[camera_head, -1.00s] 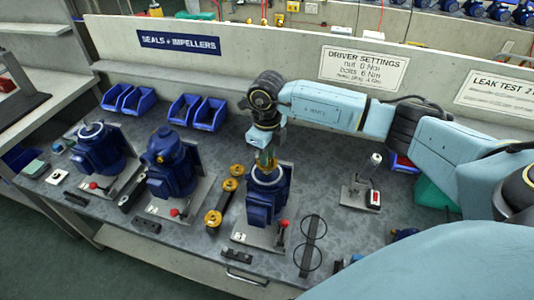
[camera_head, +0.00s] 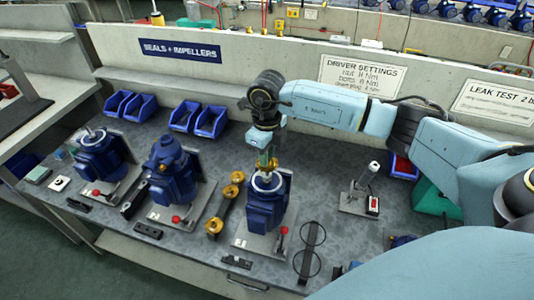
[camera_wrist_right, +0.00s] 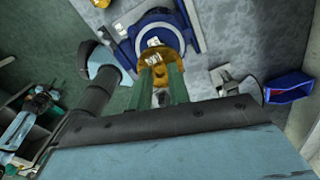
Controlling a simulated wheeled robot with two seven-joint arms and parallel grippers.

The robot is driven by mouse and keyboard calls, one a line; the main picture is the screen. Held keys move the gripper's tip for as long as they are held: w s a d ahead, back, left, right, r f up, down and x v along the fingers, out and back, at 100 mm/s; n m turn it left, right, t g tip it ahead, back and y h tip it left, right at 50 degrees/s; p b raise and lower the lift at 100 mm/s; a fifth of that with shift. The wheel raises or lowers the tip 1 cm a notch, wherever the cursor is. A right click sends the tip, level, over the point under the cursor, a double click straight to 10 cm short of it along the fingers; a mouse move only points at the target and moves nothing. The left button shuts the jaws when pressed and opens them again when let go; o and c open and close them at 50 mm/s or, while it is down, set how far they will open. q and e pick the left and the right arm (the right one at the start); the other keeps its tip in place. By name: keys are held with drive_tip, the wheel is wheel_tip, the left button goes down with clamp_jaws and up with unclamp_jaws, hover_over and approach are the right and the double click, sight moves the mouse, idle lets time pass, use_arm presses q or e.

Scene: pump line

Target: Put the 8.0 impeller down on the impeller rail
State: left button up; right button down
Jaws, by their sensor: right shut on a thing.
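My right gripper (camera_head: 266,158) is shut on a brass-coloured impeller (camera_wrist_right: 160,55), which shows between the green fingers in the right wrist view. The gripper points down at the open ringed top of the rightmost blue pump (camera_head: 265,205). I cannot tell whether the impeller is clear of the ring or still partly in it. The number on the impeller is too small to read. The impeller rail (camera_head: 223,206) is a dark bar just left of this pump, with brass impellers on it at its far, middle and near parts. My left gripper is not in view.
Two more blue pumps, the middle one (camera_head: 170,170) and the left one (camera_head: 101,157), stand left of the rail. Blue bins (camera_head: 211,117) line the back. A driver stand (camera_head: 361,190) and a dark holder with two rings (camera_head: 309,249) are to the right.

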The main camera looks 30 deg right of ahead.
drive_tip(key=shift+r+p, duration=1.9)
drive_tip(key=shift+r, duration=1.15)
